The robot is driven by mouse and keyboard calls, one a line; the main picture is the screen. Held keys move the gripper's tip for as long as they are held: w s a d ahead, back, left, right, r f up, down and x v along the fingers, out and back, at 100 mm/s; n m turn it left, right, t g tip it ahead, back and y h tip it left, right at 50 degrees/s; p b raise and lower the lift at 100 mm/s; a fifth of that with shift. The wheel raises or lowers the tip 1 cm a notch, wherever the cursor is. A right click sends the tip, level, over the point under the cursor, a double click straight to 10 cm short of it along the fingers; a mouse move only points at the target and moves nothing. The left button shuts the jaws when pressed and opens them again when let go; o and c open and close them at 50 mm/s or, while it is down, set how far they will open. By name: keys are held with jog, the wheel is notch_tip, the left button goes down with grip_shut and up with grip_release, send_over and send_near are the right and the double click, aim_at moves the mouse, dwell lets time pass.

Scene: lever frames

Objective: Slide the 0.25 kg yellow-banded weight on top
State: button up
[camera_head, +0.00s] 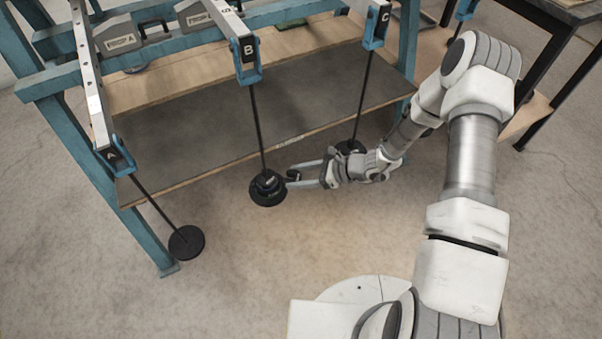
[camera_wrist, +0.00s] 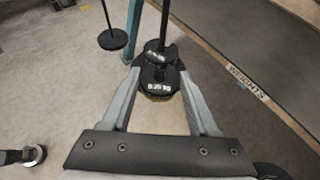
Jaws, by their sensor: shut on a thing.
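A thin dark rod hangs from lever B (camera_head: 247,49) and carries a stack of dark round weights (camera_head: 267,194). In the wrist view the stack shows an upper disc (camera_wrist: 154,58) around the rod and a nearer disc (camera_wrist: 160,86) that appears marked 0.25 KG. A brownish-yellow edge shows along the nearer disc's lower side. My gripper (camera_head: 290,180) reaches in from the right. In the wrist view its fingers (camera_wrist: 158,72) lie on either side of the stack, shut on the labelled weight. The exact finger contact and the slot are hard to see.
Lever A's rod carries a dark disc (camera_head: 186,242) at the left. Lever C's rod carries another (camera_head: 350,147), partly behind my arm. The floor in front is clear.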

aim_at(267, 173)
jog(key=shift+w+a, duration=0.2)
jog(key=shift+a, duration=0.8)
jog(key=shift+w+a, duration=0.15)
jog(key=shift+a, duration=0.85)
jog(key=shift+w+a+b, duration=0.1)
jog(key=shift+a+b, duration=0.3)
jog(key=shift+a, duration=0.15)
jog(key=shift+w+a, duration=0.1)
jog(key=shift+a, duration=0.6)
jog(key=shift+w+a+b, duration=0.1)
jog(key=shift+a+b, duration=0.2)
jog(key=shift+a, duration=0.35)
jog(key=shift+f+b, duration=0.45)
jog(key=shift+f, duration=0.05)
jog(key=o, duration=1.4)
jog(key=shift+d+r, duration=0.1)
